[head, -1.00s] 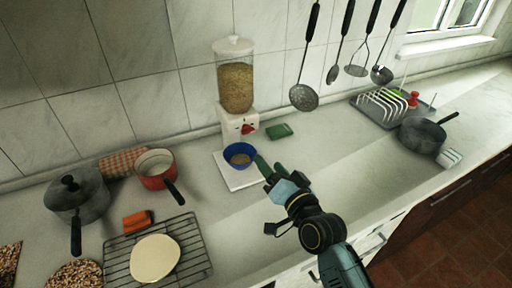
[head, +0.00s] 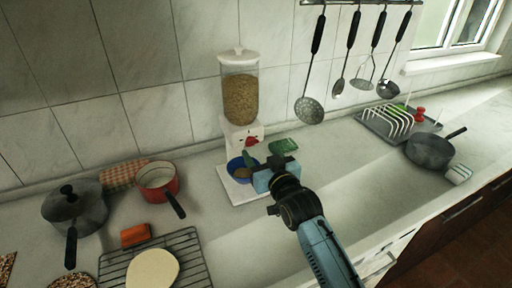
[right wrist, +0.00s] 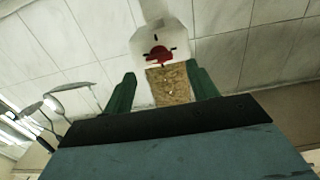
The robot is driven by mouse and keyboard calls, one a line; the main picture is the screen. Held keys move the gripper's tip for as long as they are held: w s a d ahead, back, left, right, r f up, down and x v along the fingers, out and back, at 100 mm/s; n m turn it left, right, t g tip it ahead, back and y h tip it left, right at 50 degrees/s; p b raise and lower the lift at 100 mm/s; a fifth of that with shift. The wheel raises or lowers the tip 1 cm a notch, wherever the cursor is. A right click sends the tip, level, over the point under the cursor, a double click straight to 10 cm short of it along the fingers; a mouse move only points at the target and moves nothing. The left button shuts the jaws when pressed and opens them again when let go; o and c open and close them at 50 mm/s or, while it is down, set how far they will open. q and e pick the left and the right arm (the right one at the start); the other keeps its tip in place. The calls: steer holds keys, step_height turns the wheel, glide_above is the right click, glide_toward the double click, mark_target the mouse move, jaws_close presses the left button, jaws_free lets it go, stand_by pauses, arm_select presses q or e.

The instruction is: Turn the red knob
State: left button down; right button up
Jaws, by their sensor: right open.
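The red knob (head: 252,141) is on the front of the white base of a cereal dispenser (head: 240,92) against the tiled wall. My right gripper (head: 262,160) is just in front of and slightly below the knob, apart from it. In the right wrist view the picture is upside down; the knob (right wrist: 160,54) shows beyond the gap between the two green fingers (right wrist: 162,88), which are spread and empty. My left gripper is not in view.
A blue bowl (head: 237,170) stands under the dispenser, beside my right gripper. A red saucepan (head: 157,180) and a grey pot (head: 76,209) stand left. Utensils hang above right (head: 310,108).

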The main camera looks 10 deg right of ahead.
mark_target(253, 143)
steer(key=shift+w+a, duration=0.2)
steer(key=shift+w, duration=0.7)
steer(key=shift+w+a, duration=0.15)
steer(key=shift+w, duration=0.7)
steer(key=shift+c, duration=0.2)
steer(key=c, duration=0.9)
steer(key=shift+c, duration=0.2)
